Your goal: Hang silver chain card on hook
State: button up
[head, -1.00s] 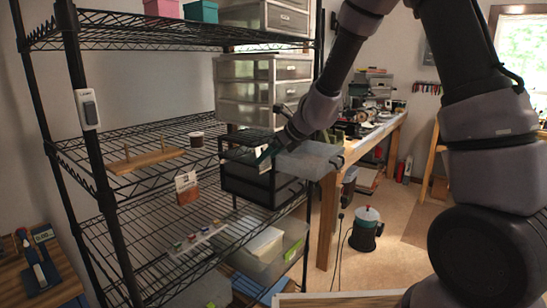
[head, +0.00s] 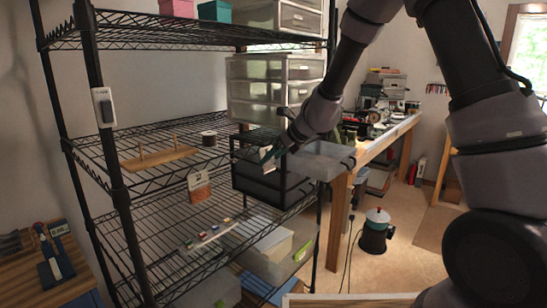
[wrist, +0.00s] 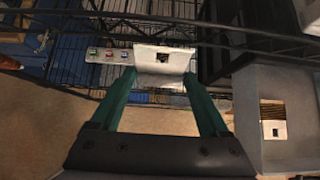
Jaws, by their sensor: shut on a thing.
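A pale card with a small dark square in it (wrist: 162,58) is between the two green fingers of my gripper (wrist: 162,82) in the wrist view. My gripper is shut on it. In the head view my gripper (head: 273,156) is at the black wire-frame bin (head: 262,183), and a pale edge of the card (head: 266,152) shows beside the fingers. I cannot read the card or make out its chain. I cannot make out a hook clearly.
The wire shelf unit (head: 140,222) holds a wooden board with pegs (head: 158,158), a spool (head: 209,138) and clear drawers (head: 270,70). A clear open bin (head: 322,160) is right of my gripper; a pale card (wrist: 272,127) shows inside it in the wrist view. A workbench (head: 375,145) stands behind.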

jog(key=o, duration=1.2)
jog(key=shift+d, duration=0.1)
jog(key=s+d+r+n, duration=0.3)
jog(key=s+d+r, duration=0.2)
jog(key=r, duration=0.3)
jog(key=s+d+r+n, duration=0.3)
jog(key=s+d+r, duration=0.2)
jog(key=d+r, duration=0.15)
jog(key=s+d+r+n+h, duration=0.1)
jog(key=s+d+r+n, duration=0.1)
jog(key=s+d+n, duration=0.3)
jog(key=s+d+r+n+t+h, duration=0.1)
jog(key=s+d+r+n+h, duration=0.1)
jog(key=s+d+n, duration=0.3)
jog(key=s+d+r+n+h, duration=0.2)
jog(key=s+d+n, duration=0.3)
jog(key=s+d, duration=0.1)
jog(key=shift+s+d+r+n+t, duration=0.1)
jog(key=shift+s+r+n+t, duration=0.05)
jog(key=shift+s, duration=0.3)
jog(key=shift+s+r+n+t, duration=0.15)
jog(key=shift+s, duration=0.3)
